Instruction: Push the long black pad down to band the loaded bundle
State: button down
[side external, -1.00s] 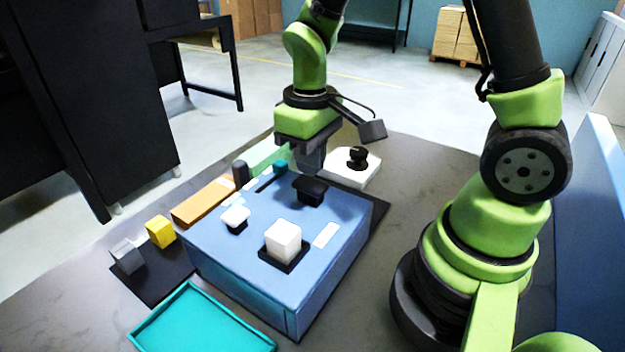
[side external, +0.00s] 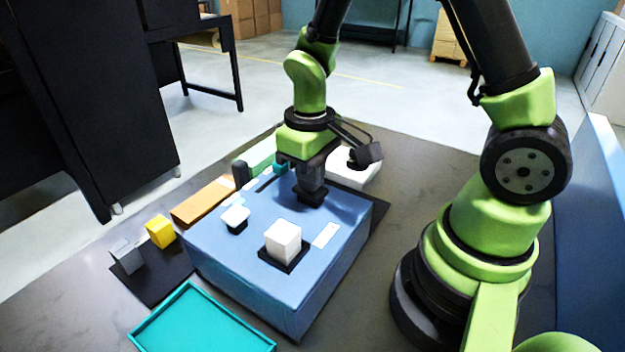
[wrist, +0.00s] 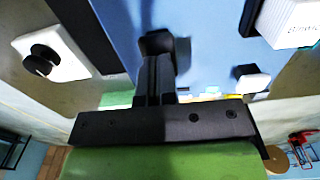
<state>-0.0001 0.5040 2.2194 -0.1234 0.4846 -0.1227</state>
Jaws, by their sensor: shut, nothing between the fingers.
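The black pad (side external: 312,198) sits on top of the blue box (side external: 215,262), towards its back right. My gripper (side external: 311,184) is shut and empty, pointing straight down with its fingertips at the pad's top. They look in contact, but I cannot tell for sure; the fingers hide part of the pad. In the wrist view the shut fingertips (wrist: 156,62) overlap the pad (wrist: 158,42). A white block, the bundle (side external: 283,239), stands upright in a black seat on the box's front part; it also shows in the wrist view (wrist: 291,22).
A white-topped button (side external: 235,218) is on the box's left. A white plate with a black knob (side external: 358,160) stands behind. A yellow block (side external: 160,231) and a grey block (side external: 127,257) are on a dark mat at left. A teal tray (side external: 205,325) lies in front.

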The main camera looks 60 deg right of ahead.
aim_at(325, 212)
jog(key=shift+f, duration=0.4)
jog(key=shift+r, duration=3.55)
jog(key=shift+r, duration=0.1)
jog(key=s+a+r+m+t+y, duration=0.2)
jog(key=s+r+m+t, duration=0.2)
jog(key=s+r+t, duration=0.3)
jog(key=s+r, duration=0.3)
jog(key=r, duration=0.2)
jog(key=shift+s+a+r, duration=0.15)
jog(key=shift+s+a, duration=0.2)
